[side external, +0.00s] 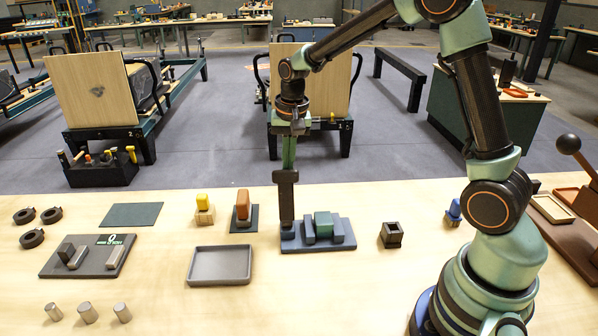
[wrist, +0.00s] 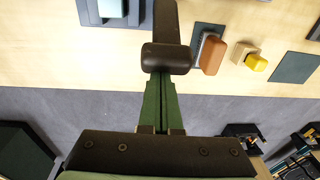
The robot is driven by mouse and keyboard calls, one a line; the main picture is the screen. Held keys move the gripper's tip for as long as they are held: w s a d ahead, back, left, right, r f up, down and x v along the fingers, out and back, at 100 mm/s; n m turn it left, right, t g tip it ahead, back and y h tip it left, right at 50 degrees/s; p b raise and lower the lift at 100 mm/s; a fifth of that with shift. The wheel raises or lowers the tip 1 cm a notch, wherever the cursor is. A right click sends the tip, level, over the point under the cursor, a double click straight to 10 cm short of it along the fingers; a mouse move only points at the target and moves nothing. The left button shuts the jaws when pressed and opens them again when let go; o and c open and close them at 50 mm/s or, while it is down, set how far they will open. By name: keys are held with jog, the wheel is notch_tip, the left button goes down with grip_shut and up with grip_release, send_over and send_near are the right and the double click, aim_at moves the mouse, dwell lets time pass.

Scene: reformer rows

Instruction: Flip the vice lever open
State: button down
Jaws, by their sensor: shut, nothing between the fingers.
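The vice (side external: 343,240) is a blue-grey base with jaw blocks on the near table, and a green block (side external: 323,223) sits between the jaws. Its dark lever (side external: 286,205) stands upright at the left end, with a thick cross handle on top. In the wrist view the lever handle (wrist: 166,59) covers the fingertips. My gripper (side external: 288,166) points down with its slim green fingers together and empty, right at the top of the handle. Whether the fingers touch the handle I cannot tell. In the wrist view the vice base (wrist: 106,15) shows only partly, at the top edge.
Left of the vice stand an orange-brown block (side external: 243,203) on a dark pad and a yellow-topped piece (side external: 203,202). A grey tray (side external: 220,278) lies nearer. A black socket block (side external: 391,236) stands to the right. Bare table lies in front of the vice.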

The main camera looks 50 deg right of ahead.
jog(key=shift+r, duration=0.7)
notch_tip(320, 180, up, 9)
jog(key=w+d, duration=0.1)
jog(key=shift+w+d, duration=0.4)
dwell(0.3)
jog(key=f, duration=0.1)
jog(key=w+d+f, duration=0.2)
jog(key=shift+f, duration=0.35)
jog(key=shift+a, duration=0.1)
